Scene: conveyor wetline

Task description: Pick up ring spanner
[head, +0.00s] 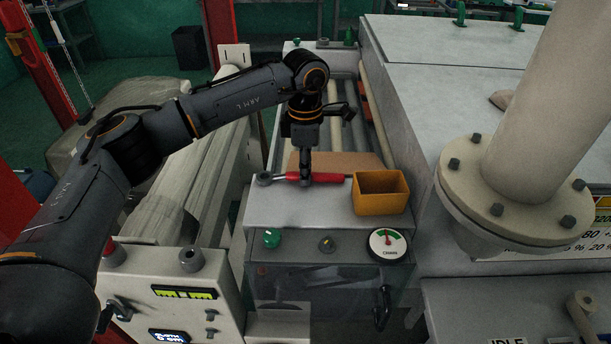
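The ring spanner (328,178), with a red handle and a dark ring end on the left, lies across the top of the light grey cabinet in the middle of the head view. My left gripper (306,180) points down at the spanner's middle and covers part of it. The fingers are small, dark and seen edge-on, so I cannot tell whether they are open or shut on the spanner. My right gripper is out of view.
A yellow-orange open box (380,192) stands just right of the handle. Behind lie a brown board (345,160) and conveyor rollers. A round gauge (388,244) and a green knob (271,238) sit at the cabinet's front. A large flanged pipe (540,130) rises at the right.

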